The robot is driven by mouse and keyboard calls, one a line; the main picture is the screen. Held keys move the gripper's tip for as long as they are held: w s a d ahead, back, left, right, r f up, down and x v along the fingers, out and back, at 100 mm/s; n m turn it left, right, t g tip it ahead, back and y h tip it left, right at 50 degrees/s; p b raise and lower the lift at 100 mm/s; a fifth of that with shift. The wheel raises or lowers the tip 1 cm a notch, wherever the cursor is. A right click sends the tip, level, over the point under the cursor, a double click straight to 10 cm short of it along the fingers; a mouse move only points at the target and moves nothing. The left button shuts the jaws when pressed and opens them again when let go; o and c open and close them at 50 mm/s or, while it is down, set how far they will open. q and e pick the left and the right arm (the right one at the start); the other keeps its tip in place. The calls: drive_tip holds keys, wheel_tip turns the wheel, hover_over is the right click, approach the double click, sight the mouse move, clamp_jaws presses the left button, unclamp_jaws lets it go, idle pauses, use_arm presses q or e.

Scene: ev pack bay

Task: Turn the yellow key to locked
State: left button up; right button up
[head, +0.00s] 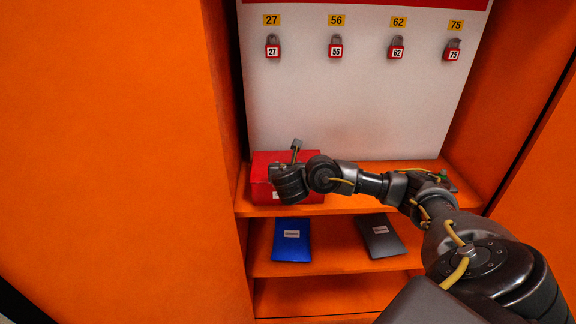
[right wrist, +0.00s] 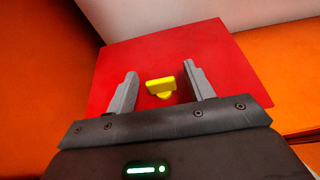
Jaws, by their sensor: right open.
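A red box (head: 260,172) sits at the left of the cabinet's upper shelf, partly hidden behind my right arm. The yellow key (right wrist: 161,87) stands on the box's red face in the right wrist view, its grip lying nearly crosswise with a slight tilt. In the head view the key is hidden. My right gripper (right wrist: 160,72) is open, with one finger on each side of the key and a visible gap on both sides. It also shows over the box in the head view (head: 296,148). No lock markings can be read. My left gripper is not in view.
Several red padlocks, one of them numbered 56 (head: 336,50), hang on the white back panel (head: 340,110) above. A blue folder (head: 291,240) and a dark grey folder (head: 380,237) lie on the lower shelf (head: 335,252). Orange cabinet walls stand close on both sides.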

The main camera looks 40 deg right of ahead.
drive_tip(key=p+v, duration=0.3)
drive_tip(key=v, duration=0.7)
drive_tip(key=shift+r, duration=0.15)
drive_tip(key=shift+a, duration=0.1)
